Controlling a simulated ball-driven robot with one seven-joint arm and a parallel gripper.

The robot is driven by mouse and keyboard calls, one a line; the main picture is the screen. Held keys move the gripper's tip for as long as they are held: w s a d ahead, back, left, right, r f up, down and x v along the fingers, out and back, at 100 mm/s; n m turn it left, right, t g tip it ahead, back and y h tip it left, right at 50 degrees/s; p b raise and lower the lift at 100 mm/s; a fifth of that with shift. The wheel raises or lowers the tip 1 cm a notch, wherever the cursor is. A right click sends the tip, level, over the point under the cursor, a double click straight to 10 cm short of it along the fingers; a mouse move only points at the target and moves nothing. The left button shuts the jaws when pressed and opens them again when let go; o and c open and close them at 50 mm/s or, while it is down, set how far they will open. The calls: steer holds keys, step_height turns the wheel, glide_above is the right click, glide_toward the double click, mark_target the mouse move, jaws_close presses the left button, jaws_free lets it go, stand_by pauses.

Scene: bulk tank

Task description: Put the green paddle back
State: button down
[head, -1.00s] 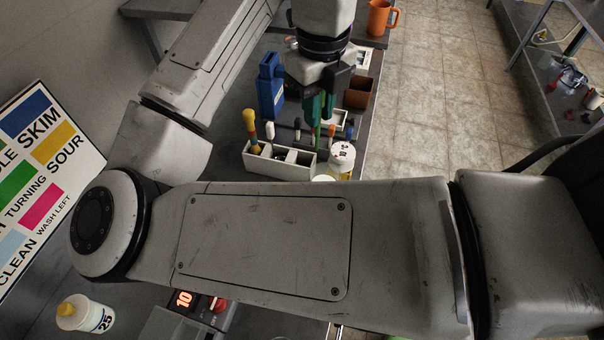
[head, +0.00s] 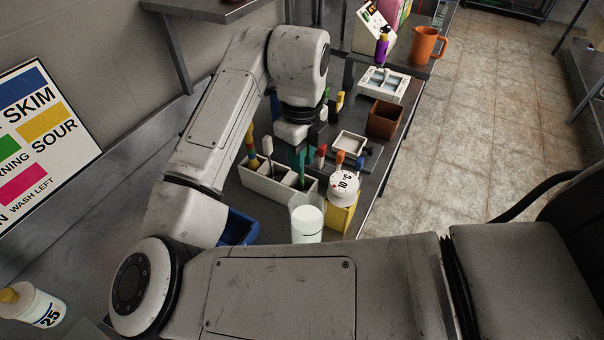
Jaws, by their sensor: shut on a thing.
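My gripper (head: 299,154) is shut on the green paddle and points down over the right-hand end of the white rack (head: 268,188). The green paddle (head: 302,178) hangs upright below the fingers. Its lower part shows at the rack's right compartment; I cannot tell how deep it sits or whether it touches the bottom. The upper part is hidden by the gripper. A paddle with a yellow, red and green handle (head: 250,141) stands at the rack's left end. A white-topped handle (head: 267,147) stands beside it.
A glass of white liquid (head: 307,221) and a yellow item with a round white 10 °C top (head: 343,186) stand close in front of the rack. A blue container (head: 238,228) is at front left. A white tray (head: 350,145) and brown box (head: 386,119) are beyond, right.

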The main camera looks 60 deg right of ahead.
mark_target(302, 177)
steer(key=shift+f, duration=2.3)
steer(key=shift+f, duration=0.1)
steer(key=c, duration=1)
jaws_free()
steer(key=shift+c, duration=0.2)
step_height(302, 177, up, 12)
steer(key=shift+r, duration=0.15)
